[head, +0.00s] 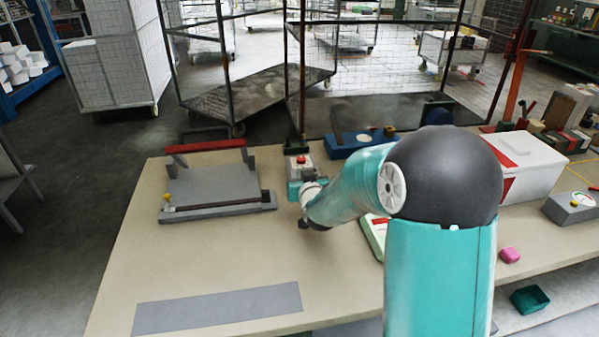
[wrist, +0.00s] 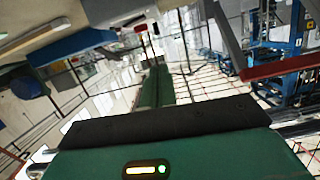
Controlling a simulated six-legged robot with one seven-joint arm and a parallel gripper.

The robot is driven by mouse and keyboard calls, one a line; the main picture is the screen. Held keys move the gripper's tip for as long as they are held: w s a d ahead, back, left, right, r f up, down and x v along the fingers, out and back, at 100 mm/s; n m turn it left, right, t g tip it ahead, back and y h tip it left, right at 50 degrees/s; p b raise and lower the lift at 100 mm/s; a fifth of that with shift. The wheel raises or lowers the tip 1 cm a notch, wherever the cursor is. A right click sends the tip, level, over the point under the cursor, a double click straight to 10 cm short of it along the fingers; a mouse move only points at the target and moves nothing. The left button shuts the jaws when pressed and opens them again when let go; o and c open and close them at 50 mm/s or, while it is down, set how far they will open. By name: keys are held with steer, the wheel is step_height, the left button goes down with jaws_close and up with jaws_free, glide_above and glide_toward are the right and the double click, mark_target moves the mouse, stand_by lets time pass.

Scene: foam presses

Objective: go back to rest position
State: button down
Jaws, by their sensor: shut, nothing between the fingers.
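My gripper (wrist: 152,68) shows in the wrist view as a teal body with a black bar and a lit indicator, its narrow green fingers together at the middle. They are shut with nothing visible between them. In the head view my teal arm with its dark elbow reaches over the table (head: 215,262), and its wrist end is near the table's middle. The fingertips cannot be made out there. My arm hides part of the table.
A grey press with a red bar (head: 205,146) stands left of my wrist. A red-button box (head: 300,162) and a blue device (head: 347,143) stand behind it. A white box (head: 527,165) is at the right. A grey strip (head: 217,308) lies in front. Mesh cages stand behind the table.

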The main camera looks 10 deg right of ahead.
steer(key=shift+v, duration=0.75)
steer(key=s+r+g, duration=0.2)
steer(key=s+r, duration=0.2)
steer(key=s, duration=0.4)
steer(key=s+r+g, duration=0.3)
steer(key=s+r, duration=0.2)
steer(key=s, duration=0.3)
steer(key=s+g, duration=0.4)
steer(key=s, duration=1.6)
steer(key=shift+s+d+r+g, duration=0.25)
steer(key=shift+s+d+g, duration=0.1)
steer(key=shift+d, duration=0.1)
steer(key=c, duration=2.1)
jaws_free()
